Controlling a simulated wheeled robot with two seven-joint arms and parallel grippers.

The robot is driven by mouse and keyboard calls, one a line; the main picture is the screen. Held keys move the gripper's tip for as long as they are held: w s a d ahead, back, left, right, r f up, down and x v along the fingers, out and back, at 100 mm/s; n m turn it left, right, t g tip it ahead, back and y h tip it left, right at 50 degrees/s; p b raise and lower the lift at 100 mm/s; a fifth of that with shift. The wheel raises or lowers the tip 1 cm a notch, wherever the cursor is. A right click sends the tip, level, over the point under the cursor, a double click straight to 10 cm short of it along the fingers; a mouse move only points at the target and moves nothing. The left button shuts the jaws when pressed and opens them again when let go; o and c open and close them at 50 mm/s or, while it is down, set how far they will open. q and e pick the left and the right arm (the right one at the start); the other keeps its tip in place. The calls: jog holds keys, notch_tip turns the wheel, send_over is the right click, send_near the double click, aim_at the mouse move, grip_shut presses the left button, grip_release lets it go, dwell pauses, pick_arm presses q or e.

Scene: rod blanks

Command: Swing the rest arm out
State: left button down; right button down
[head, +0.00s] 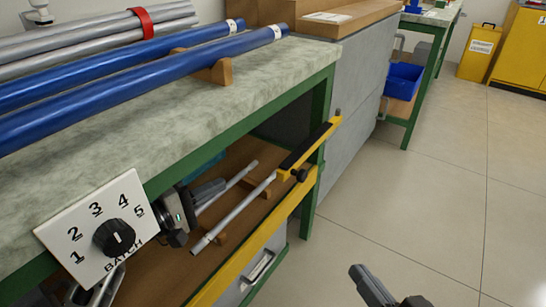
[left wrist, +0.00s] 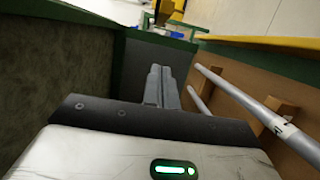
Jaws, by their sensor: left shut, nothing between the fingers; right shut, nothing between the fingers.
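The rest arm (head: 308,147) appears to be the short yellow bar with a black top strip and dark knobs, at the bench's right end by the green leg. It lies close along the bench front, above the lower shelf. My left gripper (head: 220,186) is below the bench top, left of the rest arm and apart from it. In the left wrist view its two fingers (left wrist: 160,84) are together and empty; the rest arm is not clearly seen there. My right gripper (head: 362,271) is shut and empty over the floor at the bottom, right of the bench.
Grey rods (head: 232,213) lie on wooden supports on the lower shelf (head: 150,262), beside my left gripper. The shelf has a yellow front edge (head: 238,265). Blue tubes (head: 130,75) lie on the bench top. A batch dial (head: 98,228) hangs at its front. The floor (head: 420,190) at right is clear.

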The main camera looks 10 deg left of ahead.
pick_arm(q)
jog(key=w+d, duration=0.7)
jog(key=d, duration=0.2)
jog(key=shift+d+b, duration=0.3)
dwell(0.3)
dwell(0.3)
